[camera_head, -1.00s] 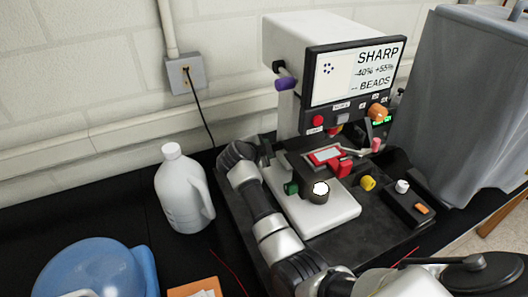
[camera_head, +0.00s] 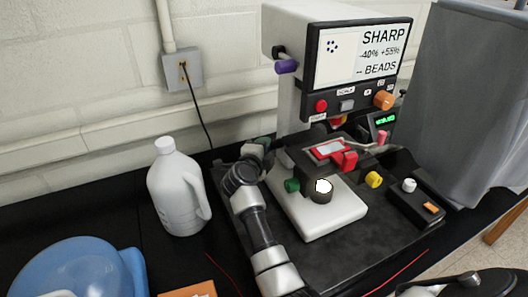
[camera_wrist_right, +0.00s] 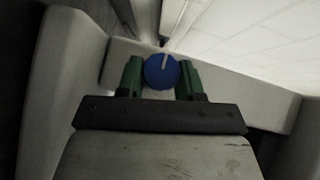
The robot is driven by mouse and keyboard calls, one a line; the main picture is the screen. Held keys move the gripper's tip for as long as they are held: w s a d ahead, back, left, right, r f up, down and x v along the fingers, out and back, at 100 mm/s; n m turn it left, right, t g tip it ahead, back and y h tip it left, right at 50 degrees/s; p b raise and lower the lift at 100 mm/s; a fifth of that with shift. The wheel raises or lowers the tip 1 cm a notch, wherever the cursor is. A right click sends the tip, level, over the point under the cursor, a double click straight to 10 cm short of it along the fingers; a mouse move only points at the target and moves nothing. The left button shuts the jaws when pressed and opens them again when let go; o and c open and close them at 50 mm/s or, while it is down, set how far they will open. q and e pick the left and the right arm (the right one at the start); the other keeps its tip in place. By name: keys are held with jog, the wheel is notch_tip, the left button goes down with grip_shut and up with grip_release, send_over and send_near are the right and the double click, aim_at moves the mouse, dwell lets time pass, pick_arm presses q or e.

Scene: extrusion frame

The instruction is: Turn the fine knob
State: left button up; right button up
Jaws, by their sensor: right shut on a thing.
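A round blue knob (camera_wrist_right: 161,71) with a white pointer line shows in the right wrist view; the line points almost straight up. The green fingers of my right gripper (camera_wrist_right: 161,78) are on both sides of the knob and shut on it. In the head view my right arm reaches up to the left side of the bench instrument (camera_head: 290,110), where a green part of my right gripper (camera_head: 262,143) shows. The blue knob cannot be made out there. My left gripper is not in view.
The instrument also carries a purple knob (camera_head: 287,66), an orange knob (camera_head: 384,100), a yellow knob (camera_head: 374,179) and a green knob (camera_head: 292,185). A white jug (camera_head: 178,190) stands left of my arm. A blue bowl (camera_head: 85,268) is at the lower left.

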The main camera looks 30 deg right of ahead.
jog(key=shift+f, duration=0.15)
jog(key=o, duration=0.9)
jog(key=shift+a, duration=0.1)
